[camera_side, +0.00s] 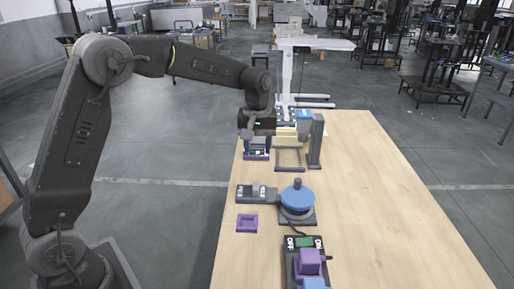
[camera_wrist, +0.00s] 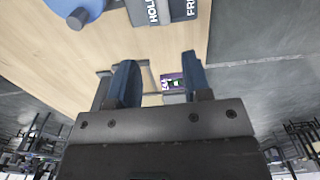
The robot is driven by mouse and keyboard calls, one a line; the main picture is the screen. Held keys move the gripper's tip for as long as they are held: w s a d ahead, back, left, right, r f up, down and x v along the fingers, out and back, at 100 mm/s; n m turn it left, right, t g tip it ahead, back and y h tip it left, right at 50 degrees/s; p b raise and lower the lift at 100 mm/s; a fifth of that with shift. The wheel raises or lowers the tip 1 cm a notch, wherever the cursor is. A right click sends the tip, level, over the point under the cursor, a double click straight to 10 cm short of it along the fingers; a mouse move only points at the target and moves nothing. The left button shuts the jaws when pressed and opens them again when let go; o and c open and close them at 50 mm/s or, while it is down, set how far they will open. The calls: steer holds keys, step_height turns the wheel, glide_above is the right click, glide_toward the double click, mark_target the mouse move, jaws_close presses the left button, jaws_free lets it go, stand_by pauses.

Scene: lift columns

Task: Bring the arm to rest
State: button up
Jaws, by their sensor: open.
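My gripper (camera_side: 257,143) is at the far left part of the table, pointing down, with its blue fingers apart. In the wrist view its two fingers (camera_wrist: 160,80) stand wide apart with nothing gripped between them. A purple-edged piece with a small lit display (camera_side: 257,155) is just below the fingers in the side view. It also shows between the fingertips in the wrist view (camera_wrist: 173,82). I cannot tell whether the fingers touch it.
A dark post (camera_side: 317,142), a grey frame (camera_side: 290,167) and a blue block (camera_side: 304,118) stand close right of my gripper. The table's right side (camera_side: 385,200) is clear.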

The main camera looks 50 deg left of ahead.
steer(key=s+d+r+m+t, duration=0.1)
steer(key=s+d+r+m, duration=0.1)
steer(key=s+r, duration=0.4)
steer(key=s+d+m+t, duration=0.1)
steer(key=s+m+t, duration=0.1)
steer(key=s, duration=0.9)
steer(key=s+d+r+m+t, duration=0.1)
steer(key=s+m, duration=0.4)
steer(key=s, duration=0.6)
steer(key=shift+d+r+t, duration=0.3)
steer(key=shift+d+t, duration=0.05)
steer(key=shift+t, duration=0.45)
